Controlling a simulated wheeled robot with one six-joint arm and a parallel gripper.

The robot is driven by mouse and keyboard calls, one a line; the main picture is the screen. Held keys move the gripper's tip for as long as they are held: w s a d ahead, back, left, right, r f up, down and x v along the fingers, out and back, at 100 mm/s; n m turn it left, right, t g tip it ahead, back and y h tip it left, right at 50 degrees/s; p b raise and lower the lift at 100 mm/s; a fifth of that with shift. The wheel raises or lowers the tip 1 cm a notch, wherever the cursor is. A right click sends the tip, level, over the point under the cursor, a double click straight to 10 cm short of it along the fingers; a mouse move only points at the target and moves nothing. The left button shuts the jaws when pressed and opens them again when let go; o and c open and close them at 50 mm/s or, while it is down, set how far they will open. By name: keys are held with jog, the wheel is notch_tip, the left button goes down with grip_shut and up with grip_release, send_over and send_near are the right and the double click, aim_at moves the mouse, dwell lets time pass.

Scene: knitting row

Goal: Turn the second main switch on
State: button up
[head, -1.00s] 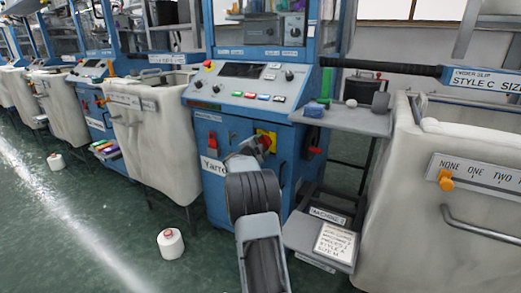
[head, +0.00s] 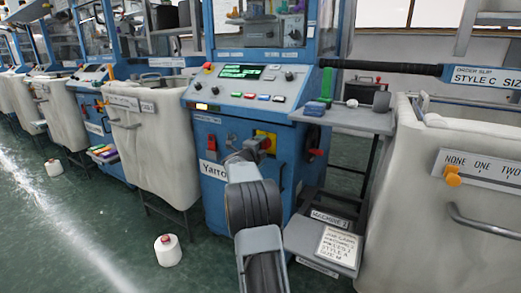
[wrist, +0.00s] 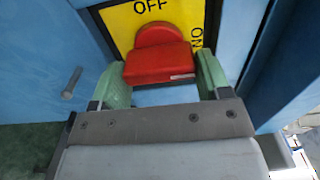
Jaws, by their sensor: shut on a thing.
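The main switch is a red handle (wrist: 160,55) on a yellow plate (wrist: 142,17) marked OFF at the top and ON along the right side. The plate (head: 265,136) is on the front of the blue machine (head: 225,125) in the head view, partly hidden by my arm. My gripper (wrist: 162,80) has its green fingers on either side of the red handle and is shut on it. In the head view my gripper (head: 259,144) is at the plate.
A side shelf (head: 350,120) with small items projects right of the machine. A low shelf with a paper note (head: 338,243) is below it. White bins stand either side (head: 155,150) (head: 430,190).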

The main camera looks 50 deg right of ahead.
jog(key=shift+s, duration=0.1)
jog(key=o, duration=0.9)
jog(key=shift+o, duration=0.2)
jog(key=p+v, duration=0.3)
jog(key=v, duration=1.1)
jog(key=shift+d, duration=0.1)
